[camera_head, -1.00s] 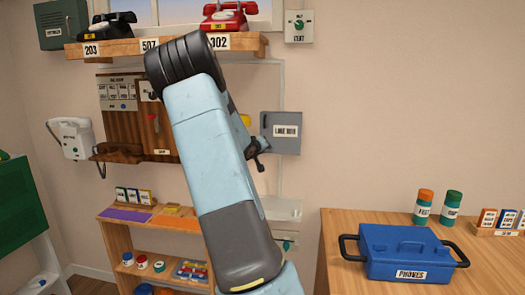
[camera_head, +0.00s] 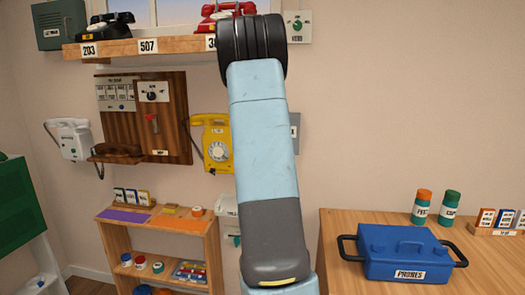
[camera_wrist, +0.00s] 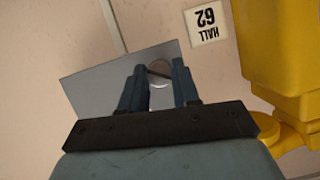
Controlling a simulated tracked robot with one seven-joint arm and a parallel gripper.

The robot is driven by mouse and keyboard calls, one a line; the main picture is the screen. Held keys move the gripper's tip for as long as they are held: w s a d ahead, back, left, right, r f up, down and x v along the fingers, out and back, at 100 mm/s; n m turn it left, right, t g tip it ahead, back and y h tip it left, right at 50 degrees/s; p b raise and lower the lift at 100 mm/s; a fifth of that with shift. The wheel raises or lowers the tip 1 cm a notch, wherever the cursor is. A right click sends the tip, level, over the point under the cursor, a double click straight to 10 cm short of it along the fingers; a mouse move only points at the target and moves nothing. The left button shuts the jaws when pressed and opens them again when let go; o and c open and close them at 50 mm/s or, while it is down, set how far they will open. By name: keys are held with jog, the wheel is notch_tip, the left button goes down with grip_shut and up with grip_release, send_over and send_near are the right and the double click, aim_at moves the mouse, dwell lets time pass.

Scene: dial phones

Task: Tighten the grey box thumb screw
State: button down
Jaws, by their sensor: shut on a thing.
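The grey box (camera_head: 295,128) is on the wall, mostly hidden behind my arm in the head view; only a thin strip of its right side shows. In the wrist view the grey plate of the box (camera_wrist: 92,88) lies tilted in front of my gripper (camera_wrist: 156,78). The round grey thumb screw (camera_wrist: 159,69) is between my two dark fingers, which are shut on it. The fingers partly cover the screw, so how far it is turned cannot be told. My gripper is hidden behind my arm in the head view.
A yellow wall phone (camera_head: 217,145) hangs left of the box; it is close on the right in the wrist view (camera_wrist: 275,45). A shelf (camera_head: 180,46) with phones is above. A blue case (camera_head: 400,250) sits on the table at right.

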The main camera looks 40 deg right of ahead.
jog(key=shift+s+d+f+m+t+y, duration=0.1)
jog(key=shift+m+t+y, duration=0.25)
jog(key=shift+m+t, duration=0.65)
jog(key=shift+s+d+f+m+t+y, duration=0.15)
jog(key=shift+m+t+y, duration=0.2)
jog(key=shift+m, duration=1.2)
jog(key=shift+a+f+m+t+y, duration=0.1)
jog(key=shift+m+t+y, duration=0.2)
jog(key=shift+m+t, duration=0.7)
jog(key=shift+m+g, duration=0.25)
jog(key=shift+m, duration=0.1)
jog(key=c, duration=0.8)
grip_release()
jog(key=shift+r, duration=0.1)
jog(key=v, duration=1.3)
jog(key=shift+s, duration=0.35)
jog(key=shift+a, duration=0.25)
